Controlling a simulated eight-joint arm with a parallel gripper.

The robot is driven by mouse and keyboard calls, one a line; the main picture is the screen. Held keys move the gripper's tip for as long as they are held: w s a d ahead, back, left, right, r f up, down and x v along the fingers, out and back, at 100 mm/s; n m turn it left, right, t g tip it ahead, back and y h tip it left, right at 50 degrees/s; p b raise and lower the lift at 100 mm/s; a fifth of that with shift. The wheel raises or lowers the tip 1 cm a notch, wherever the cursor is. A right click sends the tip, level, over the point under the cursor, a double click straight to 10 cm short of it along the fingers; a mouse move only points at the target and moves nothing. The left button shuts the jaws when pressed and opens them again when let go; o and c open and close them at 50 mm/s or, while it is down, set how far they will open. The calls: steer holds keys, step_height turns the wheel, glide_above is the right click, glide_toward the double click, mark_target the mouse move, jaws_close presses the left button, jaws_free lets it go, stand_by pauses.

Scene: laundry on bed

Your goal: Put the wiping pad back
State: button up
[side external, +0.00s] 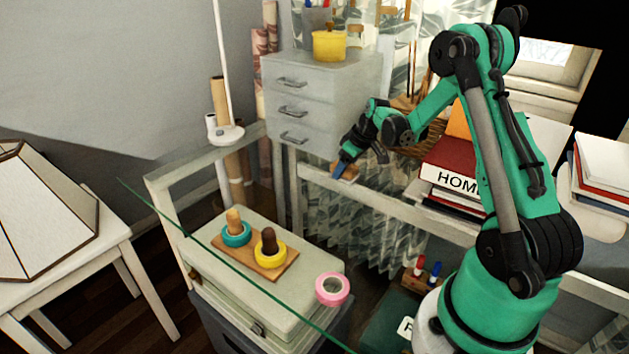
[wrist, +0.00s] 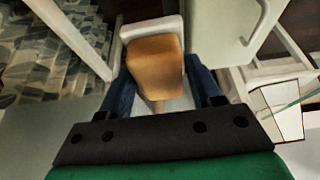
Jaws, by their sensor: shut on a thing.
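The wiping pad (wrist: 156,62) shows in the wrist view as a tan-brown block with a pale edge at its far end. It sits between the two blue fingers of my gripper (wrist: 160,88), which are shut on it. In the side external view my gripper (side external: 342,168) points down and left, with the pad (side external: 350,174) showing as a small brown patch at the fingertips. They are in front of the lower right of the grey drawer cabinet, by the pale frame rail. Whether the pad touches the rail cannot be told.
The grey drawer cabinet (side external: 306,100) carries a yellow pot (side external: 329,46). Books (side external: 450,165) and a wicker basket (side external: 428,141) stand close right of my gripper. A wooden board with rings (side external: 253,258) and a pink tape roll (side external: 332,289) lie lower down, near a glass edge.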

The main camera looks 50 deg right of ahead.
steer(key=o, duration=1.2)
steer(key=v, duration=1.2)
steer(key=shift+s+a+r+t, duration=0.4)
steer(key=shift+s+a, duration=0.3)
steer(key=shift+a, duration=3.4)
steer(key=shift+s+a+r+t, duration=0.2)
steer(key=shift+s+a+t, duration=0.35)
steer(key=shift+a, duration=3.5)
steer(key=shift+s+a+r+t, duration=0.35)
steer(key=shift+s+a, duration=0.45)
steer(key=shift+a, duration=3.3)
